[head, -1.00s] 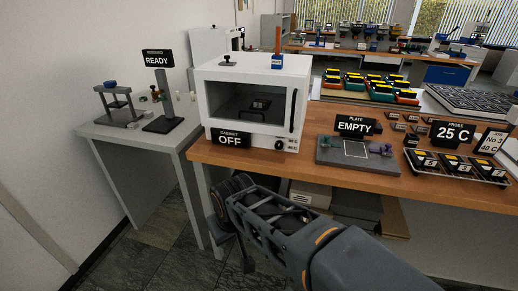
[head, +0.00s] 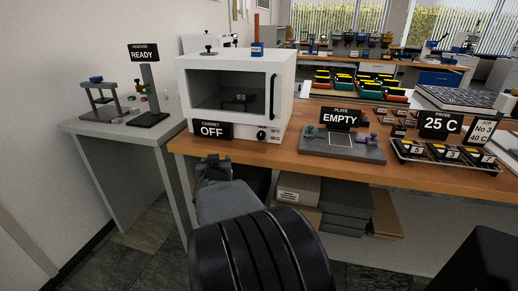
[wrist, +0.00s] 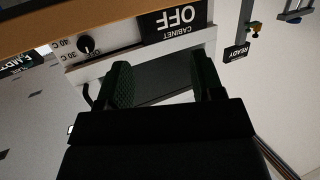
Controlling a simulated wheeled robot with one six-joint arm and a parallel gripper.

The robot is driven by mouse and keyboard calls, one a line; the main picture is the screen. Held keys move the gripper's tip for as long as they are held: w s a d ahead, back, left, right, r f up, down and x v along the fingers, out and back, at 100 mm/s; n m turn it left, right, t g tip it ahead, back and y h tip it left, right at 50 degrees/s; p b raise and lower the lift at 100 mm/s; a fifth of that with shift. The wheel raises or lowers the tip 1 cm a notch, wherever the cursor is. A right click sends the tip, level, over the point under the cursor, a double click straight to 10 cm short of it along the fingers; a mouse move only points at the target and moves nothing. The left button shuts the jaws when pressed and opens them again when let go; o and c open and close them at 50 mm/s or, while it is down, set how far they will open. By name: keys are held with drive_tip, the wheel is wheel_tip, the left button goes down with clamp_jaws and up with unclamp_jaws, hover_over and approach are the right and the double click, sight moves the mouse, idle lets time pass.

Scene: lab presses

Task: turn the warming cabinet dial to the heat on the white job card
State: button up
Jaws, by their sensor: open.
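The white warming cabinet (head: 284,95) stands on the wooden bench, its door shut and its sign (head: 212,130) reading OFF. Its dark dial (head: 261,135) is at the lower right of the front. The dial (wrist: 86,44) shows upside down in the wrist view, beside 30 C and 40 C marks; its exact setting is too small to tell. The white job card (head: 481,131) at the right reads No 3, 40 C. My gripper (head: 213,163) is open and empty, low in front of the cabinet. In the wrist view its fingers (wrist: 164,80) are apart, off to the dial's side.
A plate fixture (head: 345,148) with an EMPTY sign stands right of the cabinet. Beyond it are a 25 C probe sign (head: 439,124) and a tray (head: 450,160) of dark blocks. A grey side table (head: 95,125) stands left. Boxes (head: 298,188) sit under the bench.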

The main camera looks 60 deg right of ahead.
sight(261, 137)
drive_tip(key=s+d+m+g+h+b, duration=0.2)
drive_tip(key=s+d+m+g+h, duration=0.25)
drive_tip(key=s+d, duration=0.3)
drive_tip(key=shift+n+h, duration=0.35)
drive_tip(key=b+x, duration=0.1)
drive_tip(key=x, duration=1.3)
drive_tip(key=shift+w+r, duration=0.1)
drive_tip(key=shift+c, duration=0.4)
